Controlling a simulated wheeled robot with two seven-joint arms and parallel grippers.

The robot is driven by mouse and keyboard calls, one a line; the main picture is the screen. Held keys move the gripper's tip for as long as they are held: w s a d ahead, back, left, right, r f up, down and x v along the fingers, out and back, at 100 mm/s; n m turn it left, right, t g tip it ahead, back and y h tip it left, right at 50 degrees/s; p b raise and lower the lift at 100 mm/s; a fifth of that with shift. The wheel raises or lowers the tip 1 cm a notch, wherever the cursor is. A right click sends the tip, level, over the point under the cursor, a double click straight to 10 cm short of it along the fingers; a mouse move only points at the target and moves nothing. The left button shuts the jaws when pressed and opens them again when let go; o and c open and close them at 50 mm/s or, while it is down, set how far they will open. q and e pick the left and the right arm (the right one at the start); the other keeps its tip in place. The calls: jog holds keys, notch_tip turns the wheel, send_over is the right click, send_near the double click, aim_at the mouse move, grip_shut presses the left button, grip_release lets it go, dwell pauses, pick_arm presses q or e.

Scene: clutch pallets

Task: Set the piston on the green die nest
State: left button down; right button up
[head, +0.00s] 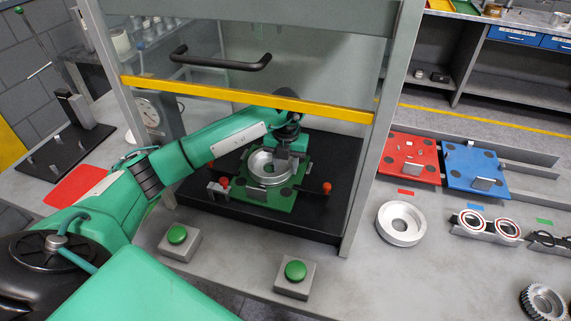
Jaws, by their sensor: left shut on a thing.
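The piston (260,170), a silver round ring-like part, is at the green die nest (266,198) inside the press frame. It appears level over the middle of the nest; I cannot tell whether it touches it. My left gripper (283,165) reaches in under the yellow bar from the left and is shut on the piston's right rim, hiding part of it. The green nest is a plate with dark round spots, lying on a black bed. My right gripper is not in view.
A yellow-edged guard (250,99) with a black handle is above my arm. Orange-knobbed clamps (326,188) flank the nest. Two green buttons (295,270) stand in front. Another silver ring (401,223), red (410,157) and blue (476,167) plates, bearings and a gear are right.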

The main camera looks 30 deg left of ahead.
pick_arm(q)
jog(key=c, duration=0.8)
grip_release()
jog(key=shift+f, duration=0.1)
notch_tip(320, 180, up, 9)
jog(key=p, duration=0.5)
dwell(0.5)
